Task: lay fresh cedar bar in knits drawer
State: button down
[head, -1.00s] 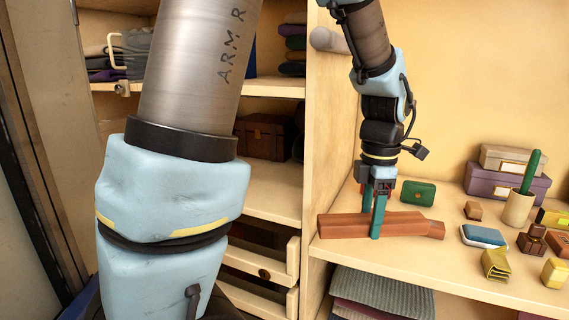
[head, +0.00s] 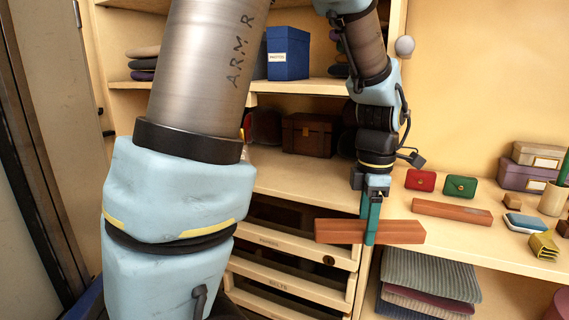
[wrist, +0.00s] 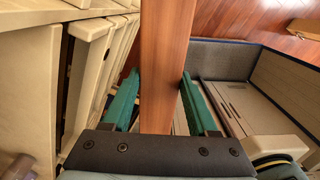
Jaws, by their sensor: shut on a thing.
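My gripper (head: 369,236), with green fingers, is shut on a reddish-brown cedar bar (head: 338,231). The bar is held level in the air, in front of the stacked drawers and the shelf's left edge. In the wrist view the bar (wrist: 165,60) runs lengthwise between the two fingers. A second, similar reddish bar (head: 452,212) lies on the right shelf. Stacked pale wooden drawers (head: 290,288) are below and left of my gripper; one front reads BELTS, and the label above it is too small to read surely. I cannot tell which is the knits drawer.
The right shelf holds a red pouch (head: 420,181), a green pouch (head: 460,187), boxes (head: 525,178) and small items. Folded knits (head: 430,275) lie below it. A brown case (head: 309,134) and blue box (head: 288,54) stand on the left shelves. The shelf's edge is close to my gripper.

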jog(key=w+a+f+m, duration=0.3)
jog(key=a+f+m, duration=0.2)
jog(key=a+f, duration=0.3)
jog(key=w+a+f+m, duration=0.4)
jog(key=a+f+m, duration=0.2)
jog(key=a+f, duration=0.2)
jog(key=w+a+f+m, duration=0.4)
jog(key=a+f+m, duration=0.2)
jog(key=a+f, duration=0.2)
jog(key=a, duration=0.2)
jog(key=shift+a+f, duration=0.3)
jog(key=shift+f, duration=0.05)
